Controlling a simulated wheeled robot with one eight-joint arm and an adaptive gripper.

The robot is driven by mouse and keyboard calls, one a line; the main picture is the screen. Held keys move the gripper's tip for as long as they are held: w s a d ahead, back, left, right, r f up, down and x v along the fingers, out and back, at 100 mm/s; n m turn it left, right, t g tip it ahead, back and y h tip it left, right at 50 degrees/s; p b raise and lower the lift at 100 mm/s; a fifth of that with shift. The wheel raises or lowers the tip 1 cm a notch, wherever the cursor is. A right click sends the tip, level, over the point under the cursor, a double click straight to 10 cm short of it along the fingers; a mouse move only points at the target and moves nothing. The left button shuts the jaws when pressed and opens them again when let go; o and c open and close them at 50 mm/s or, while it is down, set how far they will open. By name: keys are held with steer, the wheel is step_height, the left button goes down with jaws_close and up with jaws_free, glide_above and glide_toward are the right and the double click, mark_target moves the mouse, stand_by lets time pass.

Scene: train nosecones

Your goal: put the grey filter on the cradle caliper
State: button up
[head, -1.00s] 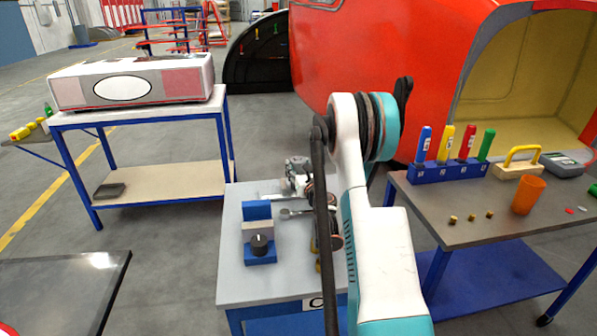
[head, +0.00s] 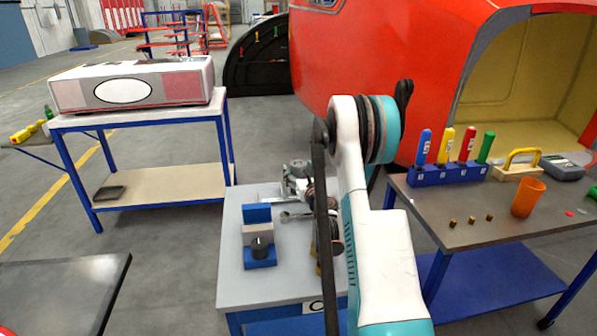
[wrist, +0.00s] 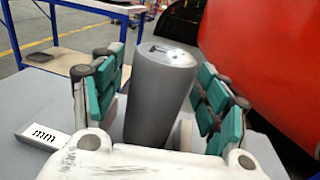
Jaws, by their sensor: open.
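The grey filter (wrist: 160,95) is a smooth grey cylinder in the middle of the wrist view, upright with a slight tilt in the picture. My gripper (wrist: 165,72) is open, with its teal-padded fingers on either side of the filter and visible gaps between. The filter's base is partly hidden by my gripper's body. In the head view my arm hides most of the gripper, and I cannot make out the filter there. A blue holder with a pale middle block and black knob (head: 259,240) stands on the grey table; I cannot tell whether it is the cradle caliper.
A white piece marked "mm" (wrist: 42,135) lies left of the filter. The grey table (head: 232,275) is bare at its front left. A dark-topped bench (head: 450,220) with tools and an orange cup (head: 528,197) is at right. The red nosecone (head: 390,45) stands behind.

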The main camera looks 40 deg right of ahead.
steer(key=b+v, duration=0.4)
steer(key=v, duration=0.7)
steer(key=shift+s, duration=0.2)
